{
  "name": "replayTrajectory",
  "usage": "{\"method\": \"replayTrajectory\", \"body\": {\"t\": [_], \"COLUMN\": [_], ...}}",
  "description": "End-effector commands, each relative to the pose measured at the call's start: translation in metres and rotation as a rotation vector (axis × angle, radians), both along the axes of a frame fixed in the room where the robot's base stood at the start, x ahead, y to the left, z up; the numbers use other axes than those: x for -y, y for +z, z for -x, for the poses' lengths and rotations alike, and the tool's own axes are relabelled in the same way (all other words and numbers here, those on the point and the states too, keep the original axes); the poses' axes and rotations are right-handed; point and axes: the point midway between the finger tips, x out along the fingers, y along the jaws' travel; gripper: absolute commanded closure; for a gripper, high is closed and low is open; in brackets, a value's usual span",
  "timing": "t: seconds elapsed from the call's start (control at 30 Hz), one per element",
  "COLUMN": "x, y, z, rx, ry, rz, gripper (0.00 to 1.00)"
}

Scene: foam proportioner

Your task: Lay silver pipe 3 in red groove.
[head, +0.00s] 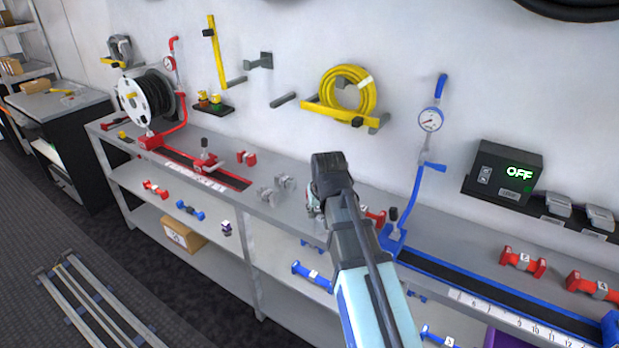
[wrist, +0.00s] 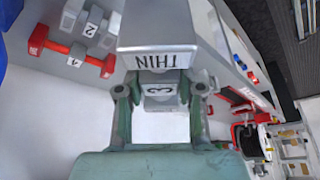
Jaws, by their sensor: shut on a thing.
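Silver pipe 3 (wrist: 160,90) sits between the fingers of my gripper (wrist: 160,100) in the wrist view; its number shows upside down. In the head view my gripper (head: 316,205) is low over the counter's middle, and my arm hides most of it and the pipe. The red groove (head: 200,171), a dark channel with red edging and a number scale, lies on the counter to the left of my gripper, apart from it.
Silver pieces (head: 275,190) rest on the counter between the groove and my gripper. A red piece (head: 246,157) lies behind the groove. A blue-edged groove (head: 470,285) and red pieces (head: 523,261) are to the right. A grey surface (wrist: 165,35) reads THIN.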

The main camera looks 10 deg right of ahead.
Motion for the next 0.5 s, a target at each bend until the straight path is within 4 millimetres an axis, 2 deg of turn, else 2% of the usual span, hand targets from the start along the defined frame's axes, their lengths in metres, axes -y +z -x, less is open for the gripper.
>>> {"method": "replayTrajectory", "body": {"t": [0.03,0.17,0.3,0.5], "x": [0.002,0.004,0.003,-0.003], "y": [0.006,0.018,0.033,0.053], "z": [-0.018,-0.057,-0.102,-0.150], "rx": [0.002,0.002,0.001,0.001], "ry": [-0.003,0.026,0.198,0.521], "rz": [0.000,-0.001,-0.001,-0.003], "gripper": [1.00,1.00,1.00,1.00]}}
